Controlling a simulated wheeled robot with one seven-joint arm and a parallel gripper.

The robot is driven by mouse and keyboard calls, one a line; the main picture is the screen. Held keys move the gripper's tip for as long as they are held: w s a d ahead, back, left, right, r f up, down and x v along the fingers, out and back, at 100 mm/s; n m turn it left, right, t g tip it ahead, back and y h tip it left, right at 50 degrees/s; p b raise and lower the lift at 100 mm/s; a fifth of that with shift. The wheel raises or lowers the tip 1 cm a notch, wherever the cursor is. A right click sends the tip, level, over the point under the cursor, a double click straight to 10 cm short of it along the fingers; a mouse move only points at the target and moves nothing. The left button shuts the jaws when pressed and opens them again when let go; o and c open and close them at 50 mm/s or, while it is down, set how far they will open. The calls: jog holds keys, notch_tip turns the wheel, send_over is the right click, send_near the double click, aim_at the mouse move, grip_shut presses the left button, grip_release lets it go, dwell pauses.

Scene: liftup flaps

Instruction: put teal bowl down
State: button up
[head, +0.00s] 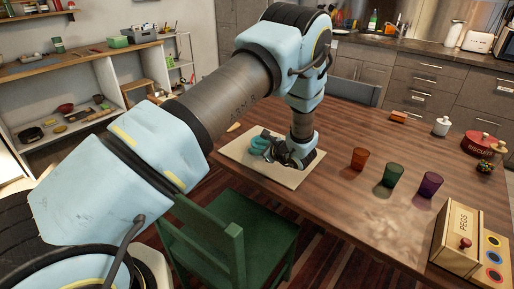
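The teal bowl (259,144) is at the pale mat (288,179) on the wooden table, just left of my gripper. Only part of the bowl shows; the rest is behind my gripper. My gripper (270,155) points down low over the mat, right at the bowl and seemingly touching it. Its fingers are dark and small in this view. I cannot tell whether they are closed on the bowl's rim, or whether the bowl rests fully on the mat.
Orange (359,158), green (392,175) and purple (430,184) cups stand right of the mat. A pegs box (458,236) is at the right front. A white jar (441,126) and red biscuit tin (479,144) stand farther back. A green chair (232,240) is at the near edge.

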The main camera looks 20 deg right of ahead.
jog(key=shift+r, duration=0.2)
jog(key=b+v, duration=0.2)
jog(key=v, duration=1)
jog(key=shift+f+b, duration=0.15)
jog(key=shift+b, duration=0.25)
